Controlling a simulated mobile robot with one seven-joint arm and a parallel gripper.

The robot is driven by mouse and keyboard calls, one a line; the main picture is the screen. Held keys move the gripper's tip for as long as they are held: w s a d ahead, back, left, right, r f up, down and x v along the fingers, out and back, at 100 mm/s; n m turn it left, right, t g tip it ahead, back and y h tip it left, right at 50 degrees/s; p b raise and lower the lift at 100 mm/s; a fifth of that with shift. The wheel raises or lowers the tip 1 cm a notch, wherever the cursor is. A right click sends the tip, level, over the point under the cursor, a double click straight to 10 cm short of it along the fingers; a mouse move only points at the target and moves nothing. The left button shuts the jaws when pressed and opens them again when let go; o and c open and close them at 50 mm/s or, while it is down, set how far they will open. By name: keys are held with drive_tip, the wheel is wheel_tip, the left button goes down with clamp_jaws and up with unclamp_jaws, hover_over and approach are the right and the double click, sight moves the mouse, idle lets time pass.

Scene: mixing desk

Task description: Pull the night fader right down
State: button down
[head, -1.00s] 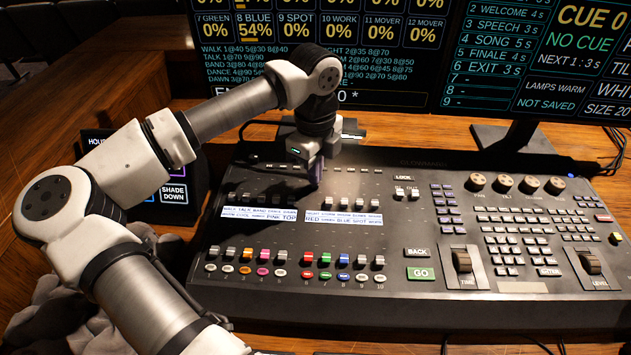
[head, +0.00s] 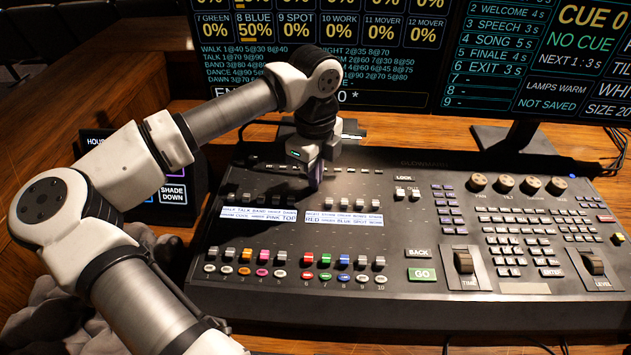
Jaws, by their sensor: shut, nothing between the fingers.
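The desk's upper fader row has two groups of small caps, each above a white label strip. The small print of the right strip (head: 343,219) is too fine to read surely; its first place, apparently the night fader's, is behind or under my fingertips, and that cap is hidden. My gripper (head: 315,179) is shut, pointing down at the left end of the right group, with nothing seen between its fingers. Whether it touches a cap cannot be told.
Upper caps (head: 345,203) stand close to the right of my gripper. Below the strips is a row of coloured faders (head: 308,258) with round buttons under them. The GO button (head: 421,274) and two wheels lie right. The monitor stands behind the desk.

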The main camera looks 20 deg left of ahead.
drive_tip(key=shift+s+d+b, duration=0.2)
drive_tip(key=shift+s+b, duration=0.2)
drive_tip(key=shift+s, duration=0.65)
drive_tip(key=shift+s+f, duration=0.1)
drive_tip(key=shift+s, duration=0.15)
drive_tip(key=shift+s+d+b, duration=0.2)
drive_tip(key=shift+s+b, duration=0.2)
drive_tip(key=shift+s, duration=0.35)
drive_tip(key=shift+r+p, duration=1.15)
drive_tip(key=shift+r, duration=1.4)
drive_tip(key=shift+r, duration=0.15)
wheel_tip(320, 180, up, 5)
drive_tip(key=shift+f+p, duration=0.15)
drive_tip(key=shift+p, duration=1.05)
drive_tip(key=s+d+r+b, duration=0.1)
drive_tip(key=s+d+r, duration=0.1)
drive_tip(key=s, duration=0.9)
drive_tip(key=shift+s+d+b, duration=0.2)
drive_tip(key=shift+s+b, duration=0.1)
drive_tip(key=shift+s, duration=0.05)
